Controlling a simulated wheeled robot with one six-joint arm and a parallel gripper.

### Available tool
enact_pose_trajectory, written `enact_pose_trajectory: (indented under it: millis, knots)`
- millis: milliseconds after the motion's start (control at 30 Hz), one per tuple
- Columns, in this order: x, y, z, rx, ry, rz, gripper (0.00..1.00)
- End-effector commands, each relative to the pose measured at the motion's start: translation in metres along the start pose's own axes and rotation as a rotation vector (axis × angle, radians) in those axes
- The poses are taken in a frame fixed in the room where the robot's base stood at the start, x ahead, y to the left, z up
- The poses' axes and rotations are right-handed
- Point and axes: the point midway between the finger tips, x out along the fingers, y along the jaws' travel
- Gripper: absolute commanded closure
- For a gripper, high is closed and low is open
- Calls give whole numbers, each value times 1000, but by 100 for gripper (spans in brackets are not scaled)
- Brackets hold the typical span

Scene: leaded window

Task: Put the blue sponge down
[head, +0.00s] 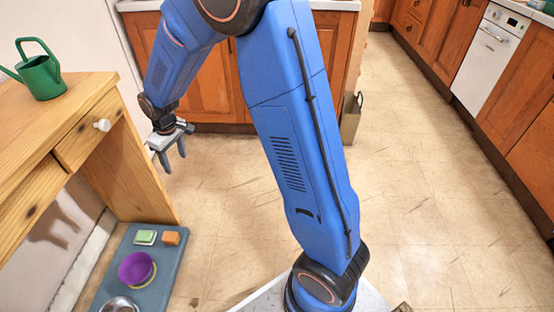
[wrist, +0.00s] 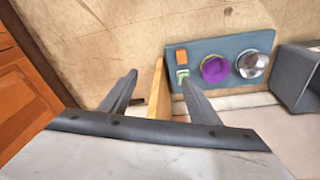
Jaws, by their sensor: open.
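I see no blue sponge in either view. My gripper (head: 172,160) is open and hangs in the air to the right of the wooden desk, above the floor. In the wrist view the two fingers (wrist: 158,79) stand apart with nothing held between them. A green block with a pale edge (head: 145,237) lies on a blue-grey mat (head: 165,264) on the floor, beside a small orange block (head: 171,238). The mat is well below my gripper and apart from it.
A purple bowl (head: 134,266) and a metal bowl (head: 119,304) are also on the mat. The wooden desk (head: 62,112) carries a green watering can (head: 42,78). A grey bin (wrist: 298,82) stands past the mat. Open floor (head: 440,190) lies to the right.

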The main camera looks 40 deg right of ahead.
Motion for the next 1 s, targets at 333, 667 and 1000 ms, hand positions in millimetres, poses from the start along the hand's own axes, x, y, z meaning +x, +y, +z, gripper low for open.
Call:
enact_pose_trajectory:
  millis: [333, 667, 1000]
  knots:
    - [-102, 18, 71, 123, 58, 27, 44]
    - [-175, 19, 151, 239, 108, 51, 44]
    - [-225, 6, 239, 356, 162, 76, 44]
